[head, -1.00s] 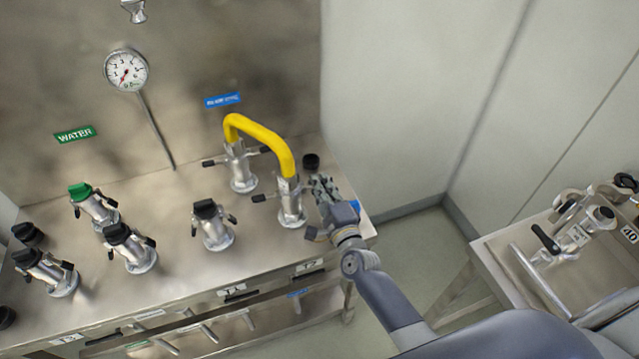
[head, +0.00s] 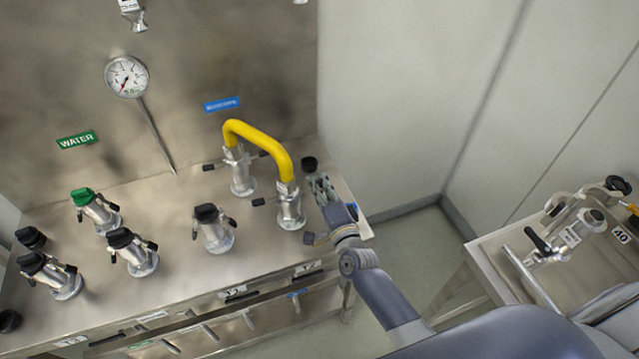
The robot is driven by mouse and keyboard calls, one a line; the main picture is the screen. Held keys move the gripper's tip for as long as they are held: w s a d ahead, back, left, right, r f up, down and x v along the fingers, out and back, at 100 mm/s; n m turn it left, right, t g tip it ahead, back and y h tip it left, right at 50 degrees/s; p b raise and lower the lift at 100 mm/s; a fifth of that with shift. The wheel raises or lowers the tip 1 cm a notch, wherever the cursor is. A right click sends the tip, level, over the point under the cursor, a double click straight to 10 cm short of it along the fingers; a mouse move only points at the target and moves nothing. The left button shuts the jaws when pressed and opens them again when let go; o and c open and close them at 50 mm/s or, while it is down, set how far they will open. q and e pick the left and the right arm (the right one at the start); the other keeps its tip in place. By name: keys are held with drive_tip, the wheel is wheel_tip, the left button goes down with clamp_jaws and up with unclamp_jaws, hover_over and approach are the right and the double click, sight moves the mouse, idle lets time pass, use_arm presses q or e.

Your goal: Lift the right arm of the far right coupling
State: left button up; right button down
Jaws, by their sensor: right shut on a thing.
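The far right coupling (head: 290,206) is a silver upright fitting on the steel bench, with one end of the yellow hose (head: 262,136) on its top. Its left arm (head: 261,201) has a black tip and sticks out sideways. My right gripper (head: 318,188) is at the coupling's right side, shut on its right arm. The fingers hide that arm, so its exact angle cannot be seen. My left gripper is not in view.
A second coupling (head: 240,174) holds the hose's other end. Several capped couplings stand to the left, one with a green cap (head: 82,196). A black cap (head: 309,163) sits behind my gripper. A steel cart (head: 497,270) with fittings stands at the right.

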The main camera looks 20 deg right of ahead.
drive_tip(key=c, duration=2)
unclamp_jaws()
drive_tip(key=s, duration=1.2)
drive_tip(key=shift+d, duration=0.15)
